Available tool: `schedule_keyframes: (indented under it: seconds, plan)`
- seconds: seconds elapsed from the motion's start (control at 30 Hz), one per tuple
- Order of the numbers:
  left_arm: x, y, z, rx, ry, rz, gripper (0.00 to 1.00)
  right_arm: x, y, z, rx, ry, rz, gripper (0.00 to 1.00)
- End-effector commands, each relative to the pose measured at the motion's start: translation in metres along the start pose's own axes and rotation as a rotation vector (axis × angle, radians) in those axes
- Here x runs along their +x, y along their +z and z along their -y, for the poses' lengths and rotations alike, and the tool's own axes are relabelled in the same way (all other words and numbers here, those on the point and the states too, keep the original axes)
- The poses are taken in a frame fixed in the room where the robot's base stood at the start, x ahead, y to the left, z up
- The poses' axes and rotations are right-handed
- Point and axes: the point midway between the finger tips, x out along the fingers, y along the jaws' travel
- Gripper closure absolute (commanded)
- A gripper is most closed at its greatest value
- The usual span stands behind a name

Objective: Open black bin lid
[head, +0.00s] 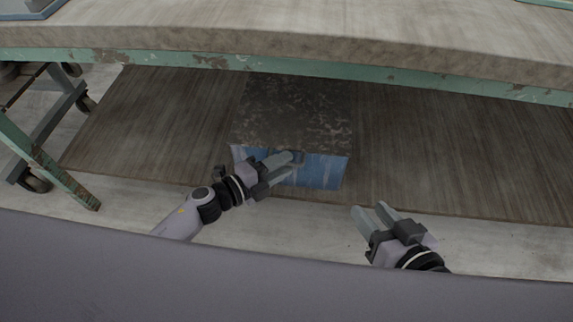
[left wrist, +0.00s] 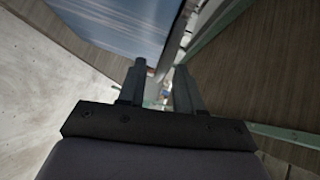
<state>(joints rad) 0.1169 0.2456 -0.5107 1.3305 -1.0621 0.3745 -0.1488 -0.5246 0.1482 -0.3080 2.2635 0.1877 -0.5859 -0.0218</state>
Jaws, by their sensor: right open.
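The bin is a blue box (head: 325,171) with a dark, mottled, flat lid (head: 295,110), standing on the low wooden shelf. The lid lies level on top, with no gap visible. A small dark piece (head: 298,157) shows on the upper front face. My left gripper (head: 290,164) is at the front face, just below the lid's front edge, with its fingers apart; contact cannot be told. In the left wrist view its fingers (left wrist: 160,83) are apart, beside the blue face (left wrist: 125,22) and a narrow grey edge. My right gripper (head: 370,212) is open and empty, in front of the shelf, right of the bin.
The bench top (head: 400,45) with its worn green frame overhangs the shelf and the back of the bin. The wooden shelf (head: 440,150) is bare on both sides. A green leg (head: 50,165) and wheels stand at the left. Pale floor lies in front.

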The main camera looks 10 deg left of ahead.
Motion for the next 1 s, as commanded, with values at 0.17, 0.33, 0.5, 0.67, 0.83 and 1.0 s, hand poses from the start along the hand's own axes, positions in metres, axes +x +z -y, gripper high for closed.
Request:
schedule_keyframes:
  seconds: [0.17,0.33,0.5,0.67,0.83,1.0]
  plan:
    - [0.016,0.0,-0.001,-0.001,0.0,0.0,0.65,0.003,0.001,0.003,0.018,-0.017,-0.006,0.57]
    - [0.018,0.0,0.0,-0.001,0.0,0.0,0.65,0.003,0.001,0.003,0.021,-0.019,-0.006,0.57]
    - [0.018,0.0,0.0,-0.002,0.0,0.0,0.82,0.003,0.001,0.003,0.021,-0.019,-0.006,0.57]
    - [0.017,0.0,0.0,-0.002,0.0,0.0,1.0,0.003,0.001,0.003,0.021,-0.019,-0.006,0.57]
    - [0.017,0.0,0.001,-0.003,0.002,0.0,1.0,0.002,-0.001,0.003,0.018,-0.017,-0.006,0.57]
    - [0.016,-0.001,0.009,-0.014,0.012,0.001,1.0,-0.004,-0.009,0.0,-0.014,0.01,-0.003,0.57]
